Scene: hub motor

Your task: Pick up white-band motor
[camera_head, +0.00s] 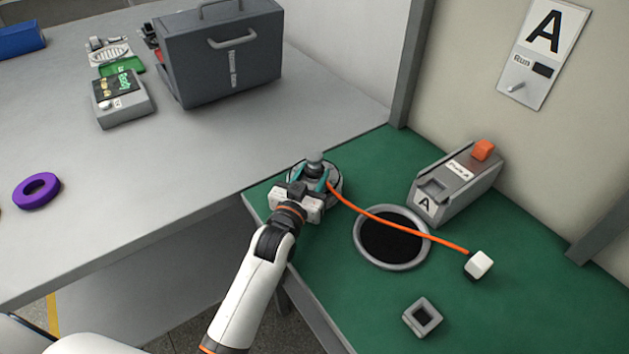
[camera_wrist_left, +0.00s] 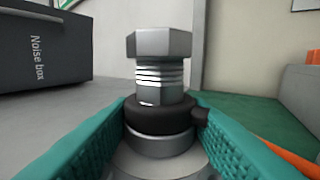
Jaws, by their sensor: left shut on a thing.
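The hub motor (camera_head: 331,191) is a round grey disc with an upright shaft, at the far left corner of the green bench. An orange cable runs from it to a white connector (camera_head: 479,264) on the right. My left gripper (camera_head: 313,174) is shut on the motor's shaft, with teal fingers on either side. The left wrist view shows the hex-headed shaft (camera_wrist_left: 160,70) upright, with a black collar and a silver ring between the fingers. A white band is not clearly visible. I cannot tell whether the motor touches the bench. My right gripper is out of view.
A ring-shaped fixture with a dark centre (camera_head: 425,240), a small square socket (camera_head: 422,318) and a grey box marked A (camera_head: 455,187) stand on the green bench. A dark noise box (camera_head: 225,60), a tester (camera_head: 122,103) and a purple ring (camera_head: 37,191) are on the grey table.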

